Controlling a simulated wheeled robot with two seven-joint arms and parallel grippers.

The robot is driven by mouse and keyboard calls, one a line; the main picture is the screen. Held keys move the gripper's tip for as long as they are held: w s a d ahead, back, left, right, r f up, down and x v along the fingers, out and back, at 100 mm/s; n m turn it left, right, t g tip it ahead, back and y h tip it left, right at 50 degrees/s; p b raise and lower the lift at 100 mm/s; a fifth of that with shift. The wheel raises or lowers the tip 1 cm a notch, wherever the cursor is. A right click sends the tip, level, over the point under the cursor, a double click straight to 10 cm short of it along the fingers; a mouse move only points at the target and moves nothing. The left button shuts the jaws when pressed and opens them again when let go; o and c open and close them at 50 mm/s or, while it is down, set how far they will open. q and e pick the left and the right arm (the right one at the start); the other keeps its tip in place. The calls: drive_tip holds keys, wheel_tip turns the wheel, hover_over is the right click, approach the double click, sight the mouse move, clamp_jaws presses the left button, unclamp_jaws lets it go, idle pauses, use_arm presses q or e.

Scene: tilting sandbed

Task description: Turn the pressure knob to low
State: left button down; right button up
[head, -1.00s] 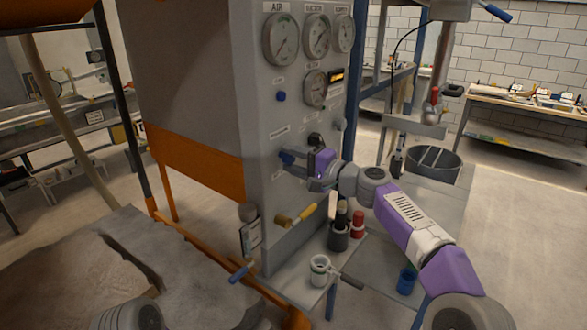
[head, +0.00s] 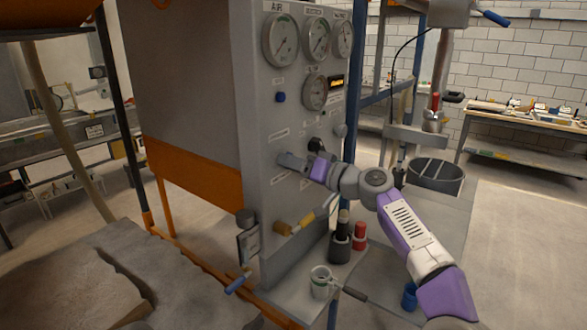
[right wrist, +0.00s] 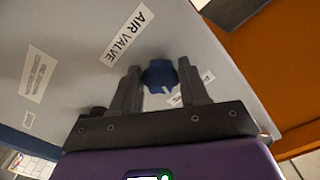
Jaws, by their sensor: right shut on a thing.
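A grey panel (head: 270,235) stands in the middle of the head view. My right gripper (head: 288,161) reaches it from the right and hides the knob there. In the right wrist view my right gripper (right wrist: 158,90) has its two dark fingers on either side of a blue knob (right wrist: 159,73) and is shut on it. The label AIR VALVE (right wrist: 129,37) is beside this knob. Small labels near the fingers are too blurred to read, and no word for pressure is legible. My left gripper is not in view.
Another blue knob (head: 280,97) is higher on the panel, below round gauges (head: 282,40). A black knob (head: 315,145) is close to my right gripper.

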drive_tip(key=shift+f+n+b, duration=0.1)
drive_tip(key=shift+n+b, duration=0.2)
drive_tip(key=shift+n, duration=1.3)
drive_tip(key=o, duration=1)
drive_tip(key=b+v, duration=0.2)
drive_tip(key=v, duration=0.5)
drive_tip(key=shift+s+d+b, duration=0.15)
drive_tip(key=shift+d+b, duration=0.1)
drive_tip(key=shift+b, duration=0.05)
